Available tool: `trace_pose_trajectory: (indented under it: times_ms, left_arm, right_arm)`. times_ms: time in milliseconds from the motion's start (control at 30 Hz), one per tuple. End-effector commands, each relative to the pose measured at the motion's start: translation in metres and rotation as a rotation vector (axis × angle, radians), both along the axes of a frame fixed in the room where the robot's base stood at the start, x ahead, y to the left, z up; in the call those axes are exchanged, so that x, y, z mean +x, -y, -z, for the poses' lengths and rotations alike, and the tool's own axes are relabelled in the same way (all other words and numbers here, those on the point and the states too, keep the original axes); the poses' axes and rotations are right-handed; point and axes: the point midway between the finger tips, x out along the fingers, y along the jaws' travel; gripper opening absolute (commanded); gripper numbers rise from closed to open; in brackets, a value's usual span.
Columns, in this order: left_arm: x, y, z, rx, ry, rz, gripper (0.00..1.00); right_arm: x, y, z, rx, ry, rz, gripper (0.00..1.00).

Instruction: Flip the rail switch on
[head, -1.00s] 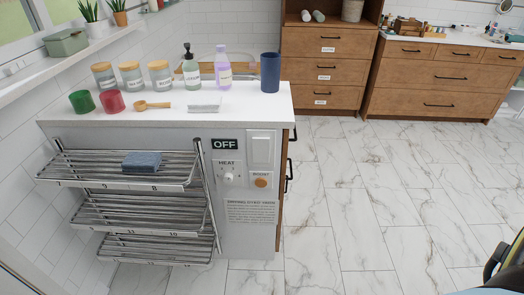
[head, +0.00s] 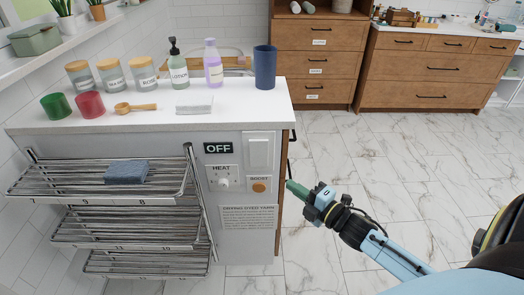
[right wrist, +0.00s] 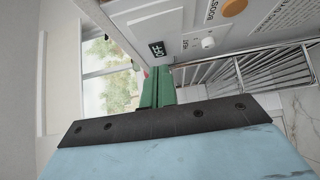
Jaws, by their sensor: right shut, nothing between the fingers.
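The rail switch, a large white rocker plate (head: 258,151), is on the upper right of the grey control panel on the cabinet's end. A dark sign (head: 218,148) left of it reads OFF; the sign also shows in the right wrist view (right wrist: 157,50). Below are a white HEAT knob (head: 224,184) and an orange BOOST button (head: 259,187). My right gripper (head: 291,187), with green fingers, is shut and empty, just right of the panel's edge and lower than the switch. Its green fingers (right wrist: 157,86) point toward the panel in the wrist view. My left gripper is out of view.
A metal drying rail rack (head: 110,190) with a blue-grey folded cloth (head: 127,172) sticks out left of the panel. The white counter (head: 150,122) above holds jars, bottles, cups and a dark blue tumbler (head: 265,67). Open marble floor (head: 380,170) lies to the right.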

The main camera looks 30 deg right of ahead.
Motion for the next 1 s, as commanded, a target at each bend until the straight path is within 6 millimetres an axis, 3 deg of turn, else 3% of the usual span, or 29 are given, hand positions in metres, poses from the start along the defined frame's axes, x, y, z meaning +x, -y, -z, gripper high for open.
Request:
trace_pose_trajectory:
  times_ms: [167,567,767,1000]
  left_arm:
    - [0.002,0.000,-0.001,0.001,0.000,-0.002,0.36]
    - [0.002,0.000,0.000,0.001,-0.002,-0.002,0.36]
    - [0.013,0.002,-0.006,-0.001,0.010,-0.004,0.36]
    - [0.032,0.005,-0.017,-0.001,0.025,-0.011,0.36]
  right_arm:
    - [0.002,-0.006,-0.023,-0.055,0.066,-0.034,0.00]
    - [0.005,-0.007,-0.024,-0.054,0.067,-0.033,0.00]
    - [0.030,-0.013,-0.025,-0.053,0.069,-0.033,0.00]
    - [0.075,-0.023,-0.027,-0.054,0.070,-0.033,0.00]
